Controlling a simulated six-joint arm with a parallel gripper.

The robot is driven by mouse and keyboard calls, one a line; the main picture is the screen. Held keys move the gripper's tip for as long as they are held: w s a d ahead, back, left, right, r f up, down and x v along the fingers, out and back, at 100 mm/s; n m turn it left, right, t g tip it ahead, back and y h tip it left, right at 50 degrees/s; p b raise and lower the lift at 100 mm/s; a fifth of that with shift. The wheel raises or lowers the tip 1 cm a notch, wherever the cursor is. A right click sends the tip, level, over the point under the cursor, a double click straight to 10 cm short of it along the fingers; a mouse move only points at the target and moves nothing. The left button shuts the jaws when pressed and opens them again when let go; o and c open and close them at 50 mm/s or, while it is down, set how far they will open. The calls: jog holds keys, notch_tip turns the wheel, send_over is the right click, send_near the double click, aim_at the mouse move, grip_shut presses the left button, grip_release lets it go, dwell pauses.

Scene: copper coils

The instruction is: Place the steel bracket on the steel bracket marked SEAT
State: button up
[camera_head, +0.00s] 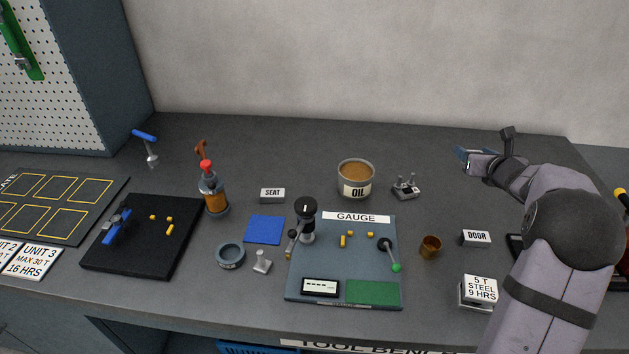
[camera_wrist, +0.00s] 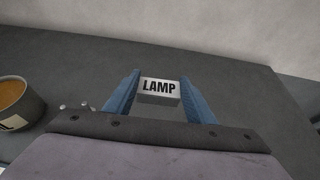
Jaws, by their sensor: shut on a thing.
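A steel bracket marked LAMP (camera_wrist: 159,87) sits between the two blue fingers of my gripper (camera_wrist: 159,95) in the wrist view, and the gripper is shut on it. In the head view my gripper (camera_head: 478,160) is at the back right of the bench, and a small part of the held bracket shows there. The steel bracket marked SEAT (camera_head: 272,195) lies on the bench left of the oil tin, well to the left of my gripper. Another bracket, marked DOOR (camera_head: 475,238), lies on the bench at the right.
The oil tin (camera_head: 356,180) and a small metal fitting (camera_head: 406,187) stand between my gripper and SEAT. An amber bottle (camera_head: 213,195) is left of SEAT, a blue pad (camera_head: 265,230) below it. The gauge board (camera_head: 345,270) carries a tall black-topped device (camera_head: 306,218).

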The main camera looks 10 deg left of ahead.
notch_tip(320, 180, up, 5)
jog(key=shift+w+a+r, duration=0.15)
jog(key=shift+a+r, duration=0.2)
jog(key=shift+r, duration=0.3)
jog(key=w+a+b, duration=0.1)
jog(key=w+a, duration=0.3)
jog(key=a, duration=0.8)
jog(key=b, duration=0.3)
send_over(272, 194)
notch_tip(272, 194, down, 4)
jog(key=shift+f+b, duration=0.35)
jog(key=shift+f, duration=5.15)
jog(key=shift+f+b, duration=0.2)
jog(key=shift+b, duration=0.1)
